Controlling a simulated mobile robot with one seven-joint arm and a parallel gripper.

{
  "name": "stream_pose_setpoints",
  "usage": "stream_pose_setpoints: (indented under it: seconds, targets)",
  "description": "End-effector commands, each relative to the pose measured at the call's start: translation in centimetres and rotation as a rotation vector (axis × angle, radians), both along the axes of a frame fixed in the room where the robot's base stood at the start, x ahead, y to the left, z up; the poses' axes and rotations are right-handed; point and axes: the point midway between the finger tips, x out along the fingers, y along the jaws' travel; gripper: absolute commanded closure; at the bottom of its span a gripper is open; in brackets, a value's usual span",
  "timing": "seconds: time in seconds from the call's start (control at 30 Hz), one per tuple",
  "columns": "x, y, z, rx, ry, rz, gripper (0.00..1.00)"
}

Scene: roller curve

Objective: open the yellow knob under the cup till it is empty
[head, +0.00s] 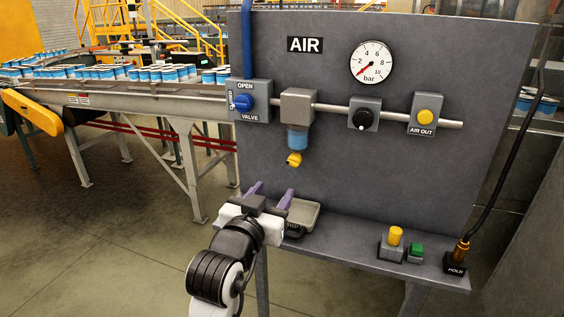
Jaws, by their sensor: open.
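The yellow knob (294,160) sits at the bottom of the cup, on the grey air panel. The cup (297,139) looks blue and hangs under a grey-brown block on the pipe. Whether the blue is liquid or the cup's own colour I cannot tell. My gripper (270,191) is open, with two purple fingers pointing up and toward the panel. It is below and slightly left of the knob, apart from it. Nothing shows between the fingers.
The gauge (371,62) has its red needle near the low end. A blue valve handle (243,102), a black knob (362,116) and a yellow AIR OUT button (425,116) are on the panel. A grey tray (302,214) sits on the shelf (350,246) behind my gripper. A hose hangs at right.

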Motion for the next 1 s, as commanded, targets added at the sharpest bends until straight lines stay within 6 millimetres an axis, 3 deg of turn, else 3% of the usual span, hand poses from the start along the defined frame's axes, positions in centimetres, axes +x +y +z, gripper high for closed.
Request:
stream_pose_setpoints:
  seconds: [0.5, 0.7, 1.0]
  targets:
    - [9.7, -3.2, 0.3, 0.003, 0.001, -0.001, 0.5]
    - [11.4, -3.7, 0.1, 0.002, 0.002, 0.0, 0.5]
    - [11.7, -3.8, 0.0, 0.002, -0.001, 0.001, 0.5]
